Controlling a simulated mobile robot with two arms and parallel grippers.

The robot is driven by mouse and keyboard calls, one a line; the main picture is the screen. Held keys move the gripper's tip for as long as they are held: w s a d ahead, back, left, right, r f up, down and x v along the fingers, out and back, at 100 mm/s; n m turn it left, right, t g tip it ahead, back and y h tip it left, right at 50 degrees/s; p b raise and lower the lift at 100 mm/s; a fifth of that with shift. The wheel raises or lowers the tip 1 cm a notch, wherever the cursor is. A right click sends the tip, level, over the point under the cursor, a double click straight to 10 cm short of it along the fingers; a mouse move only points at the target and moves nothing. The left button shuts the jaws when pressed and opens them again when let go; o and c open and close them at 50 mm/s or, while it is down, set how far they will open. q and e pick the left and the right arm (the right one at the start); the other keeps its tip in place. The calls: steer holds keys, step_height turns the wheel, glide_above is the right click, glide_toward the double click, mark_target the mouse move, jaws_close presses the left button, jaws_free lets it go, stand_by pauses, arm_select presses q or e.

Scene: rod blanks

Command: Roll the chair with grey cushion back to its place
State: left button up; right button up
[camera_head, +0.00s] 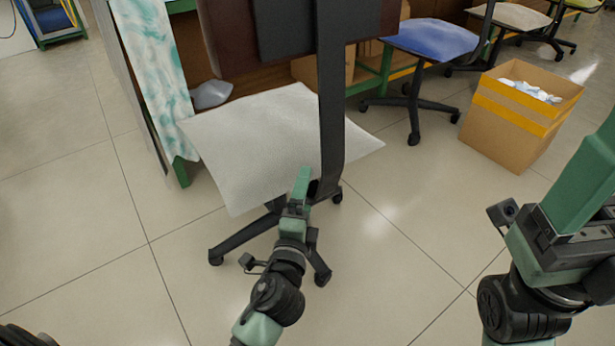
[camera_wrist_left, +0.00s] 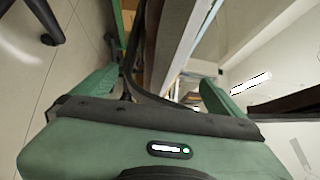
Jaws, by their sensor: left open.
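The chair with the grey cushion (camera_head: 262,140) stands in the middle of the head view. Its cushion is pale grey and its base is black with castors. A black back post (camera_head: 332,95) rises on its near side to a dark brown backrest (camera_head: 225,45). My left gripper (camera_head: 302,180) is open beside the lower part of the post. In the left wrist view, a dark curved bar (camera_wrist_left: 150,92), seemingly the post, lies between the spread green fingers; I cannot tell if they touch it. My right gripper (camera_head: 583,180) is at the right edge, partly cut off, apart from the chair.
A chair with a blue cushion (camera_head: 432,38) stands behind to the right, near a cardboard box (camera_head: 505,125) with whitish contents. A bench with a green leg (camera_head: 180,172) and a patterned cloth (camera_head: 150,65) is at left. The tiled floor (camera_head: 395,265) in front is clear.

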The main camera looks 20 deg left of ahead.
mark_target(309, 192)
arm_select(q)
steer(key=w, duration=0.6)
steer(key=shift+a, duration=0.35)
steer(key=c, duration=2.1)
steer(key=shift+s+f, duration=0.1)
steer(key=shift+f, duration=0.2)
